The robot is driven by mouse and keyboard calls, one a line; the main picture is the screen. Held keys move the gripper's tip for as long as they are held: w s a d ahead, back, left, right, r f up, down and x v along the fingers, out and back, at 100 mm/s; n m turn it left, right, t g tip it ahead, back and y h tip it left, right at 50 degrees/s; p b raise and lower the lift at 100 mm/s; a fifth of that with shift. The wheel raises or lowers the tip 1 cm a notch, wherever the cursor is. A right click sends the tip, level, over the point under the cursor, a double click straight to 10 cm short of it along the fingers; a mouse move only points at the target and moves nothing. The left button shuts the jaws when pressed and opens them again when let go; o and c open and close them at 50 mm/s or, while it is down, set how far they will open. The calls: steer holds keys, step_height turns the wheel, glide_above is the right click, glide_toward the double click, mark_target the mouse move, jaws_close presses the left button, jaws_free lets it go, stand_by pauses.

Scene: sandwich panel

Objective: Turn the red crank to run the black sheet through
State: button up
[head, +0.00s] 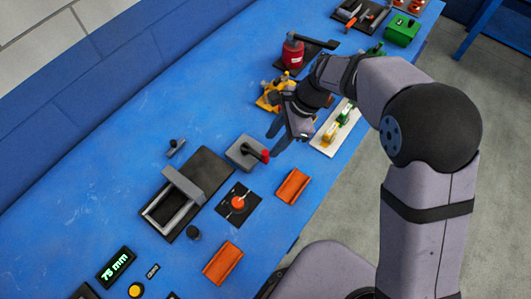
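The red crank (265,156) is a short red handle on the right side of a small grey box (243,151) in the middle of the blue bench. My gripper (276,139) hangs just above and to the right of the crank, with its fingers spread and nothing seen between them. It looks apart from the handle, but the gap is hard to judge. A flat black sheet or plate (215,163) lies to the left of the grey box, partly under a grey frame; I cannot tell whether it is the task's black sheet.
A grey frame with a raised bar (183,185) stands left of the crank. A yellow device (270,97) and a red cylinder (293,53) stand behind.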

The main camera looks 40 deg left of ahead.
mark_target(266, 152)
steer(key=shift+p+x, duration=0.95)
steer(key=shift+x, duration=2.65)
steer(key=shift+d, duration=0.1)
jaws_close()
